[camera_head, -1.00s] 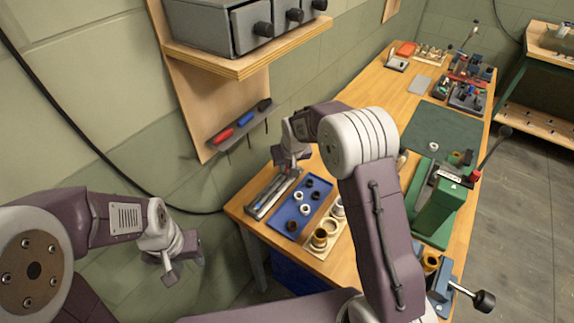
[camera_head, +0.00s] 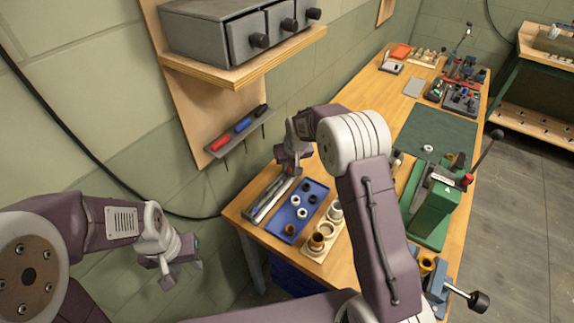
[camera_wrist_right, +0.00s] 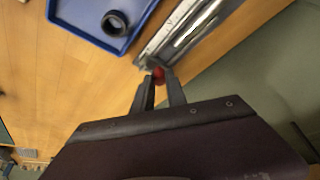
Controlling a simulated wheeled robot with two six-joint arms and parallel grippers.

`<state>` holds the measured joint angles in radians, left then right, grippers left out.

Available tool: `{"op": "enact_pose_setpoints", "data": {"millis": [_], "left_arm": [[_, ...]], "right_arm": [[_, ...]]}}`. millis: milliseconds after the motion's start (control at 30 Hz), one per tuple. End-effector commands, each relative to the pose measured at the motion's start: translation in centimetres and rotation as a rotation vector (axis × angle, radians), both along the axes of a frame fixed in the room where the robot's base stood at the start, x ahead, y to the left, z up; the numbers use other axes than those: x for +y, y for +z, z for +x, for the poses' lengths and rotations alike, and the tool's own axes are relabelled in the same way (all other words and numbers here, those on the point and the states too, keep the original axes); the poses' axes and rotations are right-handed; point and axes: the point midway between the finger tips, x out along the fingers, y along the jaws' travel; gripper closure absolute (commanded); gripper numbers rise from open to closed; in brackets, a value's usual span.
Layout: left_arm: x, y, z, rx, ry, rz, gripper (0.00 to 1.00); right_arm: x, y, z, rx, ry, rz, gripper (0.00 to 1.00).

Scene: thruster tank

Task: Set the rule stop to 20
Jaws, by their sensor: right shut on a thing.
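The metal rule (camera_head: 262,204) lies along the left edge of the wooden bench, beside the blue tray; in the right wrist view the rule (camera_wrist_right: 190,32) runs up from the fingertips. My right gripper (camera_head: 289,169) is at the rule's far end. In the right wrist view my right gripper (camera_wrist_right: 159,82) is shut on a small red knob (camera_wrist_right: 158,73), which looks like part of the rule stop. The stop's body and the scale marks cannot be made out. My left gripper (camera_head: 180,272) hangs empty left of the bench, its finger opening unclear.
The blue tray (camera_head: 287,228) with black and white rings sits right beside the rule. A wooden block (camera_head: 312,250) with rings and a green press (camera_head: 432,212) stand further right.

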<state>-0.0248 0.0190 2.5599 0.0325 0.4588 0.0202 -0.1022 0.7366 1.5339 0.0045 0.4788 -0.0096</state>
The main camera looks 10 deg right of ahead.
Motion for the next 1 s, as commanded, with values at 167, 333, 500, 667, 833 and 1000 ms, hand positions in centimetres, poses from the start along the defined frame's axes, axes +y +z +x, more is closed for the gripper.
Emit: {"op": "enact_pose_setpoints", "data": {"millis": [167,333,500,667,833,1000], "left_arm": [[0.0,0.0,0.0,0.0,0.0,0.0,0.64],[0.0,0.0,0.0,0.0,0.0,0.0,0.64],[0.0,-0.1,0.0,0.0,0.0,0.0,0.64],[0.0,-0.3,0.0,0.0,0.0,0.0,0.64],[0.0,-0.4,0.0,0.0,0.0,0.0,0.64],[0.0,-0.4,0.0,0.0,0.0,0.0,0.64]], "right_arm": [[0.0,0.0,0.0,-0.002,0.0,0.0,0.61],[0.0,0.0,0.0,-0.001,0.0,0.0,0.61],[0.0,0.9,-0.3,-0.003,0.0,0.0,0.61],[-0.2,4.2,-1.6,-0.006,0.0,0.001,0.61],[-0.3,7.2,-2.9,-0.005,0.0,0.001,0.61],[-0.4,8.3,-3.4,-0.002,0.0,0.0,0.61]]}}
